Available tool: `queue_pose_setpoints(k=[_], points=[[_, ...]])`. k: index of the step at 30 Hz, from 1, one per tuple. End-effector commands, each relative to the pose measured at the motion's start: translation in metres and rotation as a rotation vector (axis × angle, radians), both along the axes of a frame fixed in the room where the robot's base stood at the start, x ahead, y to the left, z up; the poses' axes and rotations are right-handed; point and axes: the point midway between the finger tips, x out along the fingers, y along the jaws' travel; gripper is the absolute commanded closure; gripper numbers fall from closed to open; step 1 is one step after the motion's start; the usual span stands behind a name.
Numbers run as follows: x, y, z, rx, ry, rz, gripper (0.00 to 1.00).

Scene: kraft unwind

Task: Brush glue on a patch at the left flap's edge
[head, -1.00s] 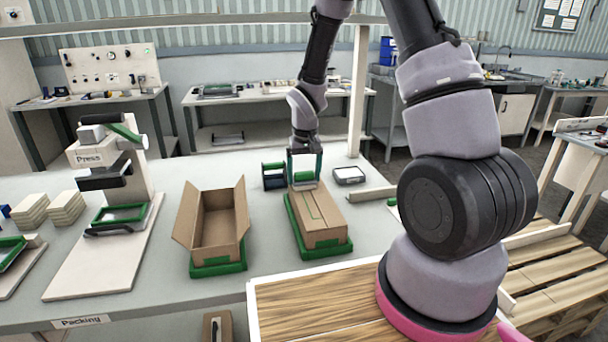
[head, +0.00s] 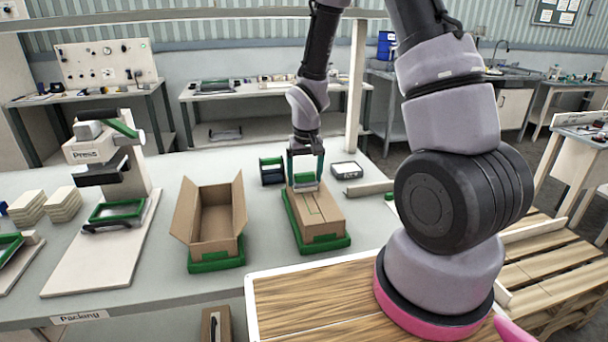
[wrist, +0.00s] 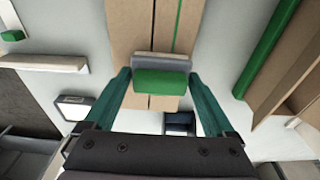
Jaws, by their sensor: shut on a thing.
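A cardboard box (head: 322,222) with its top flaps folded down sits on a green tray (head: 329,244) in the middle of the bench. The flaps (wrist: 137,22) fill the top of the wrist view, with a seam between them and a thin green line (wrist: 178,25) along one. My gripper (head: 305,178) is over the box's far end, its fingers either side of a brush-like tool with a green block (wrist: 161,83) and a grey edge (wrist: 161,60). The grey edge is at or just above the flaps; I cannot tell if it touches. No glue is clearly visible.
An open box (head: 217,222) on a green tray stands to the left, with the press (head: 108,160) beyond it. A dark green-topped holder (head: 271,171) and a grey-white device (head: 346,170) stand near my gripper. A wooden pallet (head: 560,265) lies at right.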

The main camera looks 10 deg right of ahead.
Motion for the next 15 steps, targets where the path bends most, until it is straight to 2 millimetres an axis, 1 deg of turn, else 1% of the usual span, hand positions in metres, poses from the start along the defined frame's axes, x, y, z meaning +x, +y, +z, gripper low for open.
queue_pose_setpoints(k=[3,11,15], points=[[-0.008,0.000,-0.001,-0.001,0.003,0.000,0.55],[-0.017,0.000,-0.002,-0.001,0.005,-0.001,0.55],[-0.025,0.000,-0.001,-0.001,0.006,-0.001,0.55]])
